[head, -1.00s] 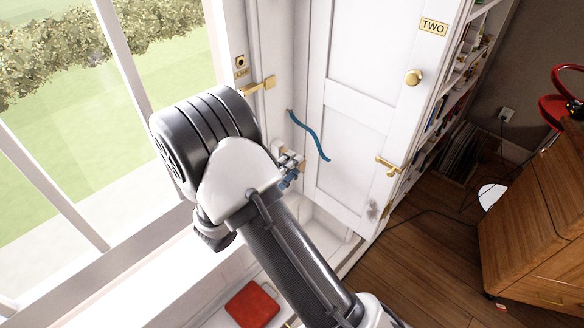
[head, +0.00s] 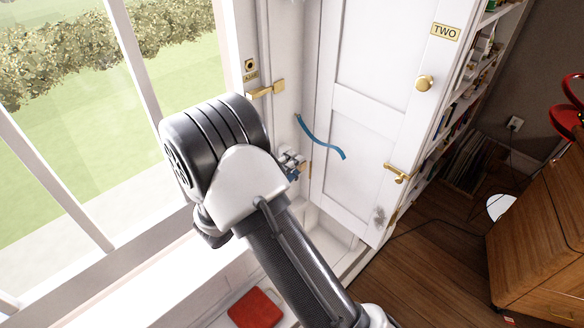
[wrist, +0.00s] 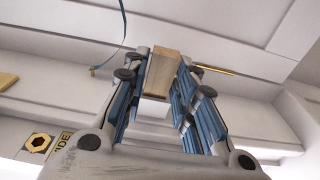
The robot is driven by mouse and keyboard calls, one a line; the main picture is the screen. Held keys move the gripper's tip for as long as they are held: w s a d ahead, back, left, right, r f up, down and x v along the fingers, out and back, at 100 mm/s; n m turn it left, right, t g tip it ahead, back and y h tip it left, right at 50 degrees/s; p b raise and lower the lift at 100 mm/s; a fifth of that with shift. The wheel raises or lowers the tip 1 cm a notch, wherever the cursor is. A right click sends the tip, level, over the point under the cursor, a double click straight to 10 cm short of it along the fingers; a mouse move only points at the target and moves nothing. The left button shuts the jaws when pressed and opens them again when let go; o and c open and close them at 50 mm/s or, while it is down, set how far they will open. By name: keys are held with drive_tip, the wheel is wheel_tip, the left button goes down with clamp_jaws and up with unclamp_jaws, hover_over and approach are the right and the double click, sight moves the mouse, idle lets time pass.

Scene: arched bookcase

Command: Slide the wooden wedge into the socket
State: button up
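The wooden wedge (wrist: 163,72) is a pale tan block between the tips of my gripper's blue-padded fingers in the wrist view. My gripper (wrist: 160,85) appears shut on it at the sides. In the head view my gripper (head: 292,165) is beyond my arm, close to the white panelling, partly hidden by the arm; I cannot make out the wedge there. A brass plate with a dark-centred socket (head: 250,66) and a small label is on the white frame to the upper left of my gripper. It also shows at lower left in the wrist view (wrist: 40,143).
A brass lever handle (head: 266,89) sticks out below the plate. A blue wavy strip (head: 320,138) hangs by the white door (head: 365,130) marked TWO, which has a brass knob and lever. A window stands left, a red cushion (head: 256,309) lies below, and bookshelves stand right.

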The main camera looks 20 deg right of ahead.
drive_tip(key=o, duration=0.4)
drive_tip(key=v, duration=1.2)
idle(0.3)
drive_tip(key=s+d+r+m+g+y, duration=0.2)
drive_tip(key=s+d+r+g+y, duration=0.15)
drive_tip(key=s, duration=0.35)
drive_tip(key=s+d+r+m+g+y, duration=0.25)
drive_tip(key=s+d+r+g, duration=0.2)
drive_tip(key=s, duration=0.35)
drive_tip(key=s+a+r+t+y, duration=0.4)
drive_tip(key=s+a+y, duration=0.3)
drive_tip(key=y, duration=0.3)
drive_tip(key=shift+s+a+r+t, duration=0.3)
drive_tip(key=shift+s+t, duration=0.4)
drive_tip(key=shift+s, duration=0.2)
